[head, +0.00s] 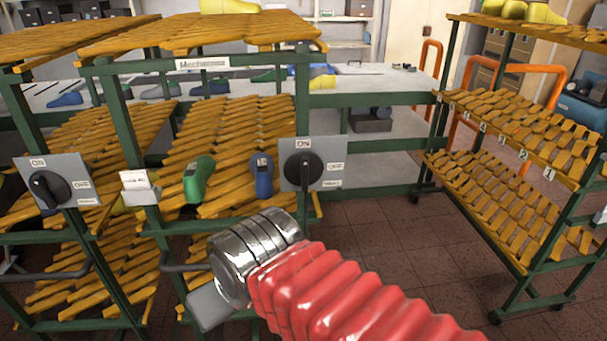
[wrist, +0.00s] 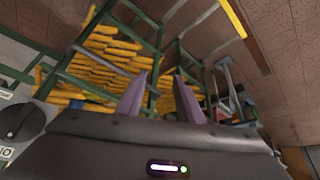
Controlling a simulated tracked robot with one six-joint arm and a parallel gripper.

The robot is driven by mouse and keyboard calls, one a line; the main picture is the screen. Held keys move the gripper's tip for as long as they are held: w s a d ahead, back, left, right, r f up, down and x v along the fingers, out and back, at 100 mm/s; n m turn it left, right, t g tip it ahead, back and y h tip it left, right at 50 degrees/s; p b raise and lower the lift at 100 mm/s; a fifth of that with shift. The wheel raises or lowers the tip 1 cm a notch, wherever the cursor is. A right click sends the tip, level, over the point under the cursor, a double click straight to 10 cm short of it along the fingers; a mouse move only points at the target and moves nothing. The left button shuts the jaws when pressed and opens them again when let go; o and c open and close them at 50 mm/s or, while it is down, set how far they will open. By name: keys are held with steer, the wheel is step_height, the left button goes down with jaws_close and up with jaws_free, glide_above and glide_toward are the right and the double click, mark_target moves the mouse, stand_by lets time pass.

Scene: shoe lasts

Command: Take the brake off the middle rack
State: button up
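The middle rack (head: 203,64) is a green frame with slatted orange shelves and a white name sign. A grey panel (head: 327,172) with a round black dial (head: 303,168) is on its right front post. A label on top reads ON; the smaller labels at the right are unreadable. The dial's bar looks roughly upright. My gripper (wrist: 161,98) shows in the wrist view with two fingers apart and nothing between them. In the head view my metal wrist is below and left of the dial, apart from it; the fingers are hidden. The wrist view has a black dial (wrist: 17,121) at its left edge.
The left rack has its own dial panel (head: 50,188), its bar slanted. A green last (head: 198,178) and a blue last (head: 262,175) sit on the middle rack beside the panel. The right rack (head: 500,160) stands apart, with clear floor (head: 375,245) between.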

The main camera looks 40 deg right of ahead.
step_height(320, 180, up, 16)
steer(key=m+g+h, duration=0.2)
steer(key=m+h, duration=0.1)
steer(key=m, duration=0.4)
glide_above(304, 171)
steer(key=s+a, duration=0.2)
steer(key=s, duration=0.2)
steer(key=shift+a+f, duration=0.1)
steer(key=shift+a, duration=0.05)
steer(key=shift+w, duration=0.1)
steer(key=x, duration=1.3)
steer(key=shift+w+a+f, duration=0.15)
steer(key=shift+a+f, duration=0.05)
steer(key=shift+f, duration=0.2)
steer(key=shift+y, duration=0.3)
jaws_close()
steer(key=shift+a, duration=0.1)
